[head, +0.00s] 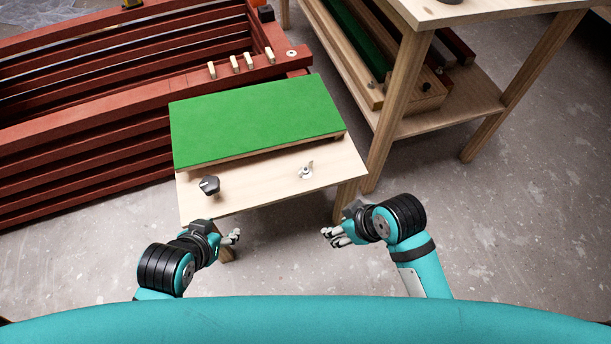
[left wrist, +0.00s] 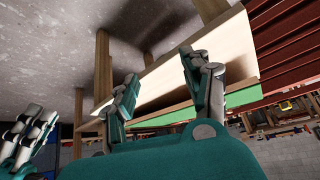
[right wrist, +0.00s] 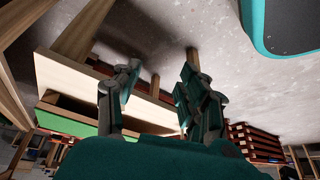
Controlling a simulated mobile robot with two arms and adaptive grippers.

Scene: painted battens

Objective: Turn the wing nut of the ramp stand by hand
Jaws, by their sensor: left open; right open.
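The ramp stand is a low wooden table with a pale top (head: 260,188) and a green sloped board (head: 255,120) on it. A silvery wing nut (head: 306,171) sits on the bare front strip, right of the middle. My left gripper (head: 234,237) is open and empty in front of the stand's near edge, below the knob. My right gripper (head: 327,234) is open and empty in front of the near edge, below the wing nut. Neither touches the stand. Wrist views show the stand's edge beyond both open grippers.
A wooden bench (head: 405,60) with a lower shelf of coloured battens stands behind right. The grey floor (head: 530,210) is clear at right.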

